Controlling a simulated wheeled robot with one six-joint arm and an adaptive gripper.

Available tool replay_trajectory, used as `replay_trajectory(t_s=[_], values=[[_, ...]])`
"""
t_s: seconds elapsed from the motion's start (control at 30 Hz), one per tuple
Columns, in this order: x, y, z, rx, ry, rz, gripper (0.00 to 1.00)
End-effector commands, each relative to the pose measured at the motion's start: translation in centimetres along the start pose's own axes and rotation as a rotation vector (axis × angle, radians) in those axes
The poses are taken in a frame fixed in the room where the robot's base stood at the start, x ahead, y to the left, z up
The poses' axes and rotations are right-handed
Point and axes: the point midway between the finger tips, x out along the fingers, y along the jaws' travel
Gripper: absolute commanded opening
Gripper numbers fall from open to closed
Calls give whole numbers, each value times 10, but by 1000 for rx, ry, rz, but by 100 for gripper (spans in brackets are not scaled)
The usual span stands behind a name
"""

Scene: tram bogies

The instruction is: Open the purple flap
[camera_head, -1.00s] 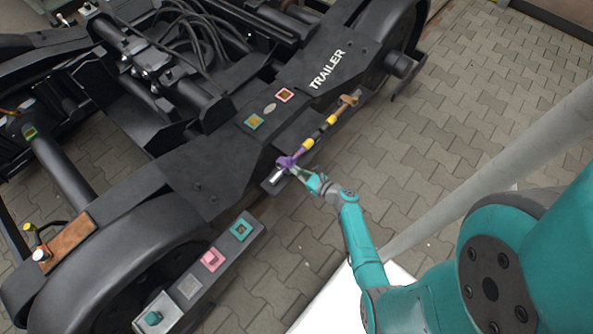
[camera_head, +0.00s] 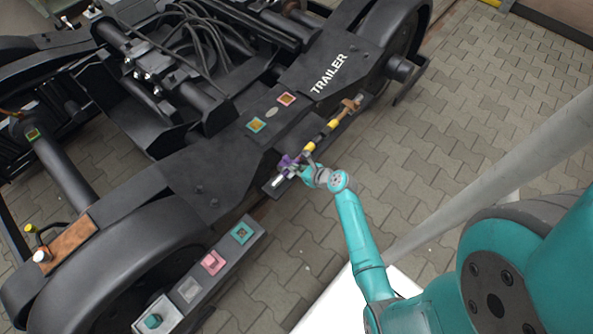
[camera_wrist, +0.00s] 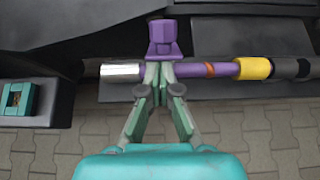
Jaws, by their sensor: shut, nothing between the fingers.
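The purple flap (camera_wrist: 163,38) stands up from a horizontal rod (camera_wrist: 205,70) in the wrist view. It also shows in the head view (camera_head: 287,160) at the near end of the rod, on the side of the black bogie frame. My gripper (camera_wrist: 158,68) is shut with nothing between its fingers. Its fingertips lie at the rod, just below the flap's base; I cannot tell whether they touch it. In the head view my gripper (camera_head: 300,167) is at the rod's near end and partly covers the flap.
The rod has a silver end (camera_wrist: 120,70) on the left and yellow (camera_wrist: 254,68) and black sections on the right. A teal square socket (camera_wrist: 18,98) sits on a black bar at the left. Paved floor (camera_head: 440,190) lies open right of the bogie.

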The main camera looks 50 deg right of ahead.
Motion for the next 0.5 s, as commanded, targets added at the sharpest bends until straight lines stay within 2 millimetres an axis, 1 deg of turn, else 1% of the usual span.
replay_trajectory(t_s=[0.03,0.13,0.5], values=[[0,0,4,-4,22,0,0],[1,0,8,-2,67,0,0],[4,0,27,0,63,1,0]])
